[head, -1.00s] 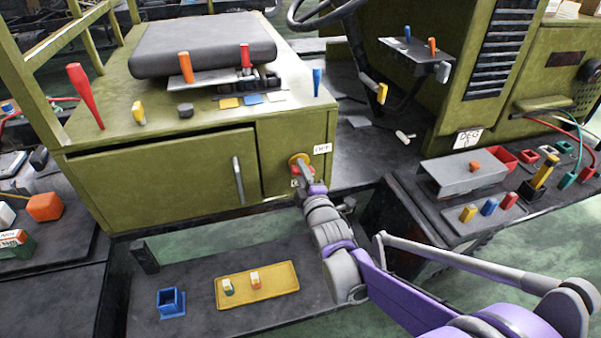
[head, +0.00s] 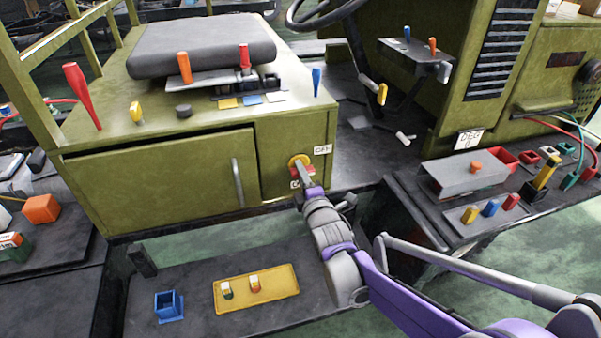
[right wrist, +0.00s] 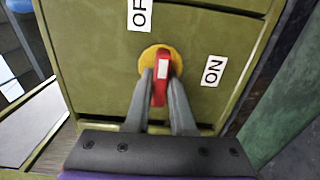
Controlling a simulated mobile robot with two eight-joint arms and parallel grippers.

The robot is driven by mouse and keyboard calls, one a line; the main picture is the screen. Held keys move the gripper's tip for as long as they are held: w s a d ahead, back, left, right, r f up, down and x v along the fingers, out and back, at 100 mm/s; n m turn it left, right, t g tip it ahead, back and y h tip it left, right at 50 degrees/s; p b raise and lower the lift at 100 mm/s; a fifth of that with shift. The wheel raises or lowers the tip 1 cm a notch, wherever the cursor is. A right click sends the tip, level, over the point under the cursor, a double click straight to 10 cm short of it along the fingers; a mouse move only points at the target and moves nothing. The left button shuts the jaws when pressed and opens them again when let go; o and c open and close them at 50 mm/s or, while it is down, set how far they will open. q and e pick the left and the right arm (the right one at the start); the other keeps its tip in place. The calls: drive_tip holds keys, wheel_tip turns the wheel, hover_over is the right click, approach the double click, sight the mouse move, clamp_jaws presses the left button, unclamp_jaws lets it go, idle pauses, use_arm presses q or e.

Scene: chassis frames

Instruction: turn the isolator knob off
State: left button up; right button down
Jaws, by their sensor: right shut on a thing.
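The isolator knob is a red handle (right wrist: 161,80) on a round yellow plate (right wrist: 147,60), on the green cabinet front. In the head view its yellow plate (head: 299,160) shows right of the cabinet door. My right gripper (right wrist: 160,92) is shut on the red handle, one finger on each side. In the right wrist view the handle stands nearly upright. The OFF label (right wrist: 140,14) is above and a little left of it, and the ON label (right wrist: 213,71) is to its right. In the head view my right gripper (head: 302,172) partly covers the knob. My left gripper is not in view.
The cabinet door with a grey handle (head: 237,183) is left of the knob. Below are a yellow tray (head: 240,303) with two small blocks and a blue square holder (head: 169,306). A grey bracket (head: 463,170) and coloured parts stand on the right bench.

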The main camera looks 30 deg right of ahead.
drive_tip(key=c, duration=0.8)
unclamp_jaws()
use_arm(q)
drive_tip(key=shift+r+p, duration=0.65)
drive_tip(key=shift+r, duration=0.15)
use_arm(e)
drive_tip(key=v, duration=1)
drive_tip(key=shift+s, duration=0.35)
drive_tip(key=shift+a+f, duration=0.1)
drive_tip(key=shift+a, duration=0.1)
drive_tip(key=s+a+f+m+g+y, duration=0.2)
drive_tip(key=s+a+f+m+g, duration=0.45)
drive_tip(key=s, duration=0.35)
drive_tip(key=s+a+f+m+g+y, duration=0.2)
drive_tip(key=s+a+f+m+g, duration=0.35)
drive_tip(key=s+f+m, duration=0.3)
use_arm(q)
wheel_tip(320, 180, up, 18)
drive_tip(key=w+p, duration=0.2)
drive_tip(key=p, duration=1.4)
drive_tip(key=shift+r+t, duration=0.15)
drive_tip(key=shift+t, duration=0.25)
use_arm(e)
wheel_tip(320, 180, up, 18)
